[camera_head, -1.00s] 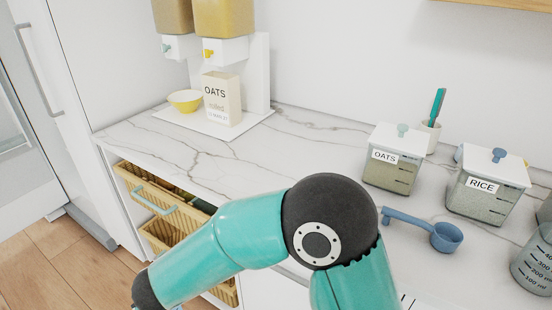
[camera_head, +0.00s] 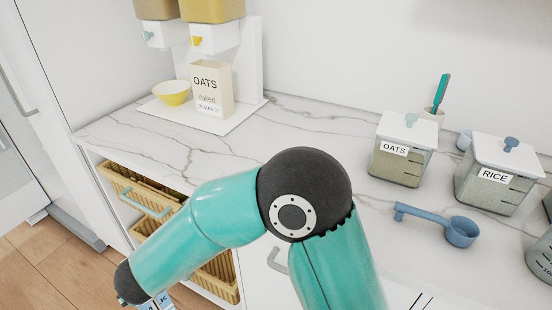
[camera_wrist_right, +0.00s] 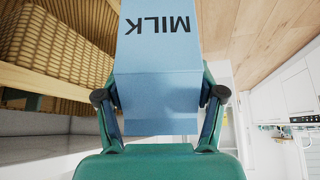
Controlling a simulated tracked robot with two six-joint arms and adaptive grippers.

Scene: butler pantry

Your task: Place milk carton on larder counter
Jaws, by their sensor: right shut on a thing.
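The milk carton (camera_wrist_right: 155,60) is pale blue with a dark MILK label, upside down in the right wrist view. My right gripper (camera_wrist_right: 160,98) is shut on it, with a finger at each side. In the head view only a small labelled part of the carton (camera_head: 161,302) shows at the bottom edge, below my wrist and in front of the counter. The larder counter (camera_head: 150,150) is white marble with grey veins. My right arm hides part of its front edge. My left gripper is not in view.
An oats carton (camera_head: 212,90) and yellow bowl (camera_head: 172,93) stand on a white board by the dispensers. An oats jar (camera_head: 402,160), rice jar (camera_head: 495,180) and blue scoop (camera_head: 460,232) are at right. The left-middle counter is clear. Wicker drawers (camera_head: 135,190) sit below.

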